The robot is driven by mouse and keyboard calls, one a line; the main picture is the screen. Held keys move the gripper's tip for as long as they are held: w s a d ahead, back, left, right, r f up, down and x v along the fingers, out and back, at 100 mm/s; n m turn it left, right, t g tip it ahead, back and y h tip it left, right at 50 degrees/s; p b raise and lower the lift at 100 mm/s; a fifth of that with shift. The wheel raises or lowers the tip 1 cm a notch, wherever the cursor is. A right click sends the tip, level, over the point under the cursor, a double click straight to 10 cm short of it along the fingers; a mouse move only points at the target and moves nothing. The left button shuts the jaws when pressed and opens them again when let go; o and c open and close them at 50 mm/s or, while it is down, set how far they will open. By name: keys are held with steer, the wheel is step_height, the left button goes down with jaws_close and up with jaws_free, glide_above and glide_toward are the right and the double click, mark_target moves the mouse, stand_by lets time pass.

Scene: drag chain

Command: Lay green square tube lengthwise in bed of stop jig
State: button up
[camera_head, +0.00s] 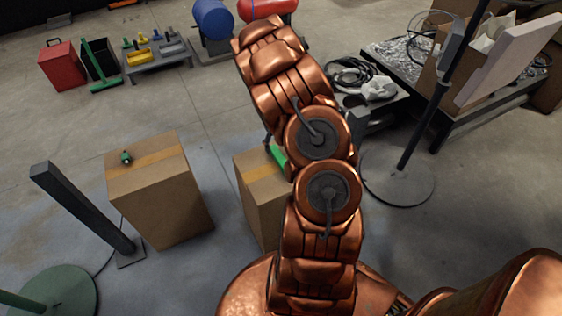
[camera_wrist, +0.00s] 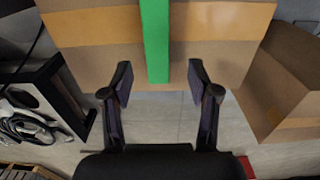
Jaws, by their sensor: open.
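The green square tube (camera_head: 278,156) lies on top of a cardboard box (camera_head: 254,166), partly hidden behind my arm in the head view. In the wrist view the tube (camera_wrist: 155,40) runs from the top edge down over the box, its near end reaching between my fingertips. My gripper (camera_wrist: 159,82) is open, with one finger on each side of the tube end and a gap on both sides. In the head view my arm hides most of the gripper. I cannot make out a stop jig in either view.
Another cardboard box (camera_head: 160,200) with a small green object (camera_head: 126,157) on top stands left. A dark post (camera_head: 80,208) stands beside it. A low table (camera_head: 158,62) with coloured parts is at the back. A lamp stand base (camera_head: 398,178) is to the right.

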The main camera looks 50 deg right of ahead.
mark_target(277, 153)
steer(key=shift+w+d+f, duration=0.15)
steer(key=shift+f, duration=1.1)
steer(key=shift+w+d+f, duration=0.1)
steer(key=shift+d+f, duration=0.05)
steer(key=shift+f, duration=1.1)
steer(key=shift+c, duration=0.4)
jaws_close()
